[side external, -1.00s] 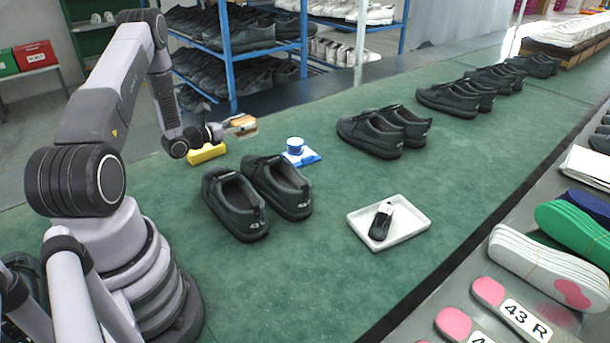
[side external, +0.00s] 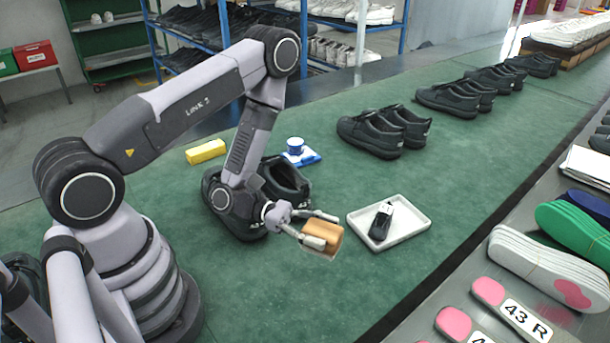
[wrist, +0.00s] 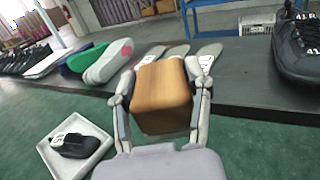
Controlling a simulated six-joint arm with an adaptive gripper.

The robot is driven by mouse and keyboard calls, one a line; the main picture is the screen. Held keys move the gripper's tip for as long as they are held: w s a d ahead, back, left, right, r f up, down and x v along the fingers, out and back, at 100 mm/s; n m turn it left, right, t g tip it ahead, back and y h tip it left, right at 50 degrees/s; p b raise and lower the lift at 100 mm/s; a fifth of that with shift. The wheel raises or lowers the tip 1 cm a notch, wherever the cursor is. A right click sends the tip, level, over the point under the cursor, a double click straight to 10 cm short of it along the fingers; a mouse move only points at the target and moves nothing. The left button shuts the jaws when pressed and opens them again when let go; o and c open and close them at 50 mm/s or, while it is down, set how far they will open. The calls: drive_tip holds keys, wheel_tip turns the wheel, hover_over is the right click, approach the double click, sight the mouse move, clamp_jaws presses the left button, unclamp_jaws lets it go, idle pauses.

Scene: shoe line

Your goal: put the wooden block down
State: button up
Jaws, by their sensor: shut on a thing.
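The wooden block (side external: 324,234) is orange-brown with rounded edges. My gripper (side external: 322,230) is shut on it, with one finger on each side. The block appears held above the green surface, in front of the nearest pair of black shoes and left of the white tray. In the wrist view, the block (wrist: 162,95) fills the space between the fingers of my gripper (wrist: 162,100). Its underside and the exact gap below it cannot be judged.
The white tray (side external: 361,236) holds a small black-and-white item (side external: 381,222). A pair of black shoes (side external: 285,182) is partly hidden behind my arm. A yellow block (side external: 206,152) and a blue-and-white container (side external: 295,146) stand farther back. The green surface (side external: 330,300) in front is clear.

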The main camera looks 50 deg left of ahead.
drive_tip(key=shift+s+d+f, duration=0.25)
drive_tip(key=shift+s+d, duration=0.25)
drive_tip(key=shift+s, duration=0.25)
drive_tip(key=shift+s+d+f, duration=0.15)
drive_tip(key=shift+d, duration=0.15)
drive_tip(key=w+d+f, duration=0.2)
drive_tip(key=w+f, duration=0.1)
drive_tip(key=w+d+f, duration=0.2)
drive_tip(key=w+f, duration=0.1)
drive_tip(key=w, duration=0.1)
drive_tip(key=w+d+f, duration=0.2)
drive_tip(key=w+f, duration=0.1)
drive_tip(key=w, duration=0.1)
drive_tip(key=shift+w+d, duration=0.1)
drive_tip(key=shift+d, duration=0.15)
drive_tip(key=shift+w+d+f, duration=0.1)
drive_tip(key=shift+w+f, duration=0.05)
drive_tip(key=shift+f, duration=0.8)
drive_tip(key=shift+w+d+f, duration=0.1)
drive_tip(key=shift+w+f, duration=0.05)
drive_tip(key=shift+f, duration=0.8)
drive_tip(key=shift+f, duration=0.1)
drive_tip(key=o, duration=1.2)
